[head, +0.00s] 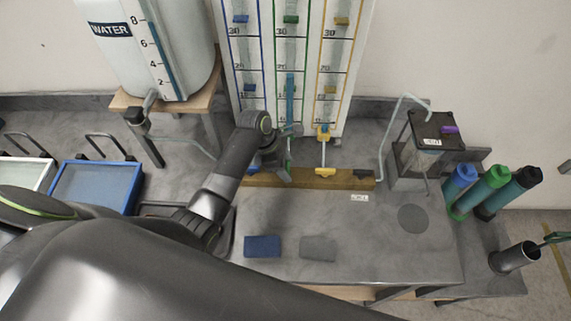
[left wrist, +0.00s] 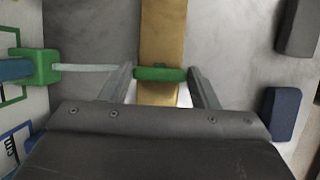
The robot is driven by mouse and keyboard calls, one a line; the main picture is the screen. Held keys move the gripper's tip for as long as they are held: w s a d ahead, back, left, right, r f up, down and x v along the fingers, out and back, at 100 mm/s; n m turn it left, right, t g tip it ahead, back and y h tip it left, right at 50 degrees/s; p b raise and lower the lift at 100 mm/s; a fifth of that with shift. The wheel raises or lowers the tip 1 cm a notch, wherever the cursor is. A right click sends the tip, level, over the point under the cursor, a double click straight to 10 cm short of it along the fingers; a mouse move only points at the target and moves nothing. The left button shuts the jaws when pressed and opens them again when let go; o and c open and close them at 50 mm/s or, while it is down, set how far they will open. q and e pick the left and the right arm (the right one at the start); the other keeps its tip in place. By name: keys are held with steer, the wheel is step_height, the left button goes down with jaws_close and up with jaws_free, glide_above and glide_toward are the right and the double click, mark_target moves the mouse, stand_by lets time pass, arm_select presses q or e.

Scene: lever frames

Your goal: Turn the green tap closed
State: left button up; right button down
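The green tap's handle (left wrist: 160,74) shows in the left wrist view as a short green bar lying across the wooden rail. A pale tube joins it to a green block (left wrist: 40,66) at the left. My left gripper (left wrist: 162,80) is open, with one finger at each end of the handle; I cannot tell whether either touches it. In the head view my left gripper (head: 284,155) is over the wooden rail below the green gauge column (head: 290,75) and mostly hides the green tap. My right gripper is not in view.
The yellow tap (head: 325,171) is just right of my left gripper on the wooden rail (head: 350,181). A blue block (head: 262,246) and a grey block (head: 318,248) lie on the bench in front. A black-topped box (head: 434,125) stands to the right.

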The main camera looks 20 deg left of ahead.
arm_select(q)
steer(key=c, duration=0.5)
steer(key=shift+m, duration=0.3)
steer(key=m+g, duration=0.1)
steer(key=m, duration=0.2)
steer(key=shift+w+g, duration=0.15)
steer(key=shift+g, duration=0.15)
steer(key=m, duration=0.2)
steer(key=m+g, duration=0.1)
steer(key=m, duration=0.2)
steer(key=shift+w+g, duration=0.1)
steer(key=shift+g, duration=0.2)
steer(key=m+g+y, duration=0.1)
steer(key=m, duration=0.3)
steer(key=shift+w+d+r, duration=0.1)
steer(key=m+y, duration=0.1)
steer(key=m, duration=0.1)
steer(key=m+g+y, duration=0.1)
steer(key=m, duration=0.2)
steer(key=shift+d, duration=0.1)
steer(key=shift+m, duration=0.3)
